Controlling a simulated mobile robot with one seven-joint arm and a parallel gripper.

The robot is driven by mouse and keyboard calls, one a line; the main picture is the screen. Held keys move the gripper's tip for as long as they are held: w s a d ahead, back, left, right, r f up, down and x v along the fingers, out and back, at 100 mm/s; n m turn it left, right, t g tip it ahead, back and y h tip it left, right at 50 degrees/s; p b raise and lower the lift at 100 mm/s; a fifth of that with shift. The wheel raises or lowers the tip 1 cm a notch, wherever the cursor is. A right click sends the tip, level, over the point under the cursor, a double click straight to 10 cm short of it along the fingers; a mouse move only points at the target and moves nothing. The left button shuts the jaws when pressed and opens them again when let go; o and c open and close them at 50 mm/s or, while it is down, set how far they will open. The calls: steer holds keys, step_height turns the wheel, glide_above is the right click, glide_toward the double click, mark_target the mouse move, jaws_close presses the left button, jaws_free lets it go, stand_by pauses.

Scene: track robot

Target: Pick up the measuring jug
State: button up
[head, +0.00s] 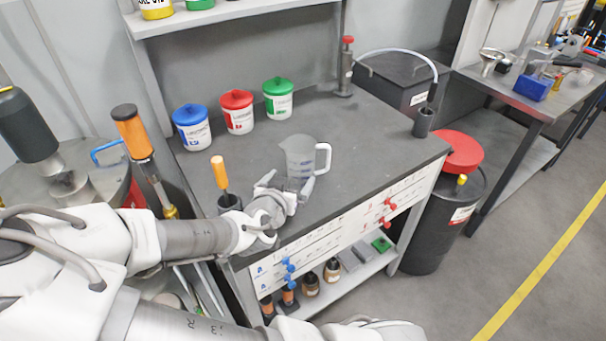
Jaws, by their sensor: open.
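The measuring jug (302,153) is clear, with a white handle on its right side. It stands upright on the dark top of the workbench (365,135), near the middle. My gripper (291,186) reaches in from the lower left and is open. Its fingers are at the near side of the jug, around or just in front of its lower part. I cannot tell whether they touch it. The jug's base is partly hidden by the fingers.
An orange-handled tool (220,172) stands in a dark holder left of my gripper. A black cup (423,122) is at the right corner. The bench right of the jug is clear.

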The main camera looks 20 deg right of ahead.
mark_target(297, 172)
steer(key=b+x, duration=0.2)
steer(key=x, duration=0.1)
steer(key=shift+d+f+b, duration=0.15)
steer(key=shift+f+b, duration=0.15)
steer(key=shift+f, duration=0.05)
steer(key=shift+w+d+f+b, duration=0.15)
steer(key=shift+w+d+b, duration=0.35)
steer(key=shift+w, duration=0.25)
steer(key=b+x, duration=0.3)
steer(key=x, duration=0.1)
steer(key=shift+a+f, duration=0.1)
steer(key=shift+f, duration=0.05)
steer(key=shift+w+d+f+b, duration=0.1)
steer(key=shift+w+d+b, duration=0.25)
steer(key=shift+w+b, duration=0.15)
steer(key=c, duration=1)
steer(key=shift+c, duration=0.2)
steer(key=shift+r, duration=0.2)
